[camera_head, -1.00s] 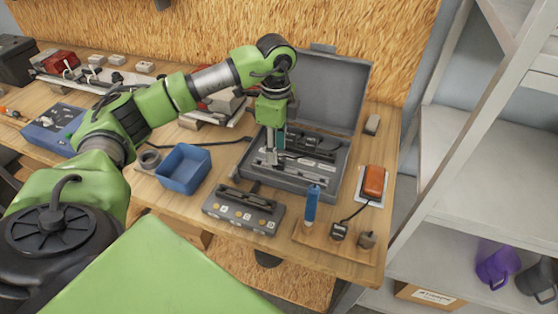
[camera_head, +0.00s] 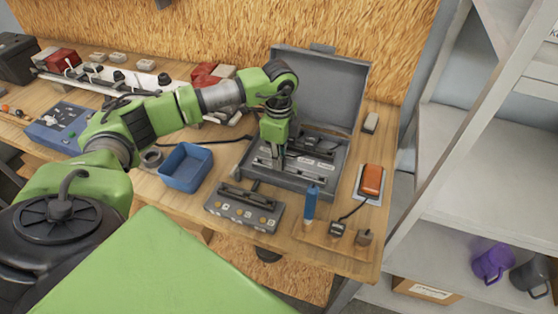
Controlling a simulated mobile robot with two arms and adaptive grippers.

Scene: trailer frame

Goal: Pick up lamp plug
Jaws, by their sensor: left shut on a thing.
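The red-orange lamp (camera_head: 372,180) lies on a pale plate at the right of the wooden bench. A dark cable runs from it down to a small black plug (camera_head: 337,229) at the bench's front right. My left gripper (camera_head: 275,160) points down into the open grey case (camera_head: 310,183), behind and left of the plug and well apart from it. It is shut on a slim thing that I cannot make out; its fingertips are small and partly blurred. My right gripper is not in view.
A blue bin (camera_head: 185,167) and a grey box with buttons (camera_head: 243,207) stand left of the plug. A blue-handled tool (camera_head: 311,203) stands upright beside it, and a small brown-grey block (camera_head: 364,237) is on its right. Grey shelving (camera_head: 480,180) is at the right.

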